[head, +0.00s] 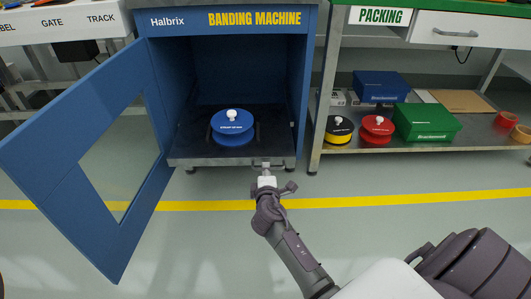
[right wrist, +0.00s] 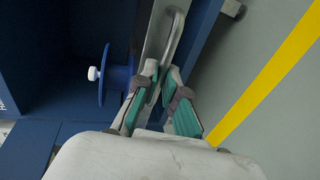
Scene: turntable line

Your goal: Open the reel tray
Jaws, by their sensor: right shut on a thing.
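The reel tray (head: 190,161) is a dark flat tray with a grey metal front edge at the bottom of the blue banding machine (head: 222,62). A blue reel (head: 232,136) with a white knob lies on it; the reel also shows in the right wrist view (right wrist: 116,78). A metal bar handle (right wrist: 176,38) is on the tray front. My right gripper (head: 266,172) is at this handle, right of the tray's middle. In the right wrist view its teal-padded fingers (right wrist: 162,78) are shut on the near end of the handle. My left gripper is not in view.
The machine's windowed blue door (head: 62,134) stands swung open to the left. To the right, a packing shelf (head: 400,145) holds a yellow-black reel (head: 339,130), a red reel (head: 377,129), blue and green boxes and tape rolls. The floor before the tray is clear apart from my arm.

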